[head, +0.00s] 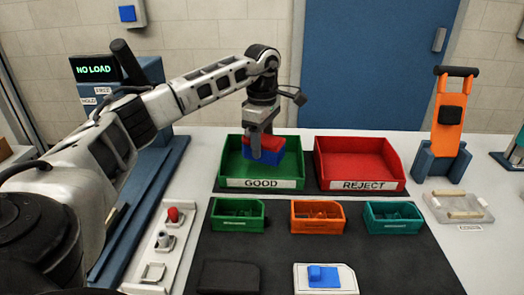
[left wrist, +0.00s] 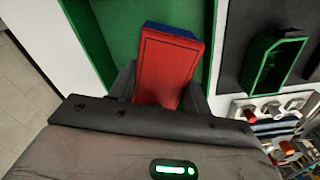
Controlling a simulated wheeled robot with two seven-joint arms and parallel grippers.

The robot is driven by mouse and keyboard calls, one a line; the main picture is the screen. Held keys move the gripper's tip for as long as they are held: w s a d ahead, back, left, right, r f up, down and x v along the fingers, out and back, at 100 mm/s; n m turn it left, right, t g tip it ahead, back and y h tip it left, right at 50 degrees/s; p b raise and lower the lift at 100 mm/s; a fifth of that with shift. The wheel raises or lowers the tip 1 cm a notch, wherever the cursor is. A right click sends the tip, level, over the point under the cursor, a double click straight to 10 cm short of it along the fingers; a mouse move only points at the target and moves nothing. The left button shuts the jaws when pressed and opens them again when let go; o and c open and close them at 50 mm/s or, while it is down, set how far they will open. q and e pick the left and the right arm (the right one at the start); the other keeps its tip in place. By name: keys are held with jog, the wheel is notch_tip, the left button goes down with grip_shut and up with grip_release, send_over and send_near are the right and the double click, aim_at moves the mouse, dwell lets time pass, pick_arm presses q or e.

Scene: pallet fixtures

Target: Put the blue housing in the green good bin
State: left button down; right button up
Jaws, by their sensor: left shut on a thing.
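The blue housing (head: 246,156) has a red top face and is inside the outline of the green good bin (head: 228,172), which is labelled GOOD. My left gripper (head: 267,156) points down and is shut on the housing. In the left wrist view the housing (left wrist: 166,68) shows its red face and a blue edge, between the two fingers of the gripper (left wrist: 160,92). The green bin (left wrist: 120,30) is behind it there. I cannot tell whether the housing touches the bin floor. My right gripper is not in view.
The red reject bin (head: 388,166) stands right beside the green bin. Small green (head: 238,223), orange (head: 317,225) and teal (head: 393,227) trays stand in front on the dark mat (head: 390,268). A white tray (head: 345,288) holds a blue piece.

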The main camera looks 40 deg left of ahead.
pick_arm(q)
jog(key=shift+w+a+f+p, duration=0.1)
jog(key=shift+f+p, duration=0.05)
jog(key=shift+f, duration=0.8)
jog(key=shift+w+a+f+p, duration=0.1)
jog(key=shift+f+p, duration=0.05)
jog(key=shift+f, duration=0.75)
jog(key=shift+f, duration=0.15)
jog(key=c, duration=0.7)
grip_release()
jog(key=shift+o, duration=0.2)
notch_tip(320, 180, up, 12)
jog(key=shift+r, duration=0.2)
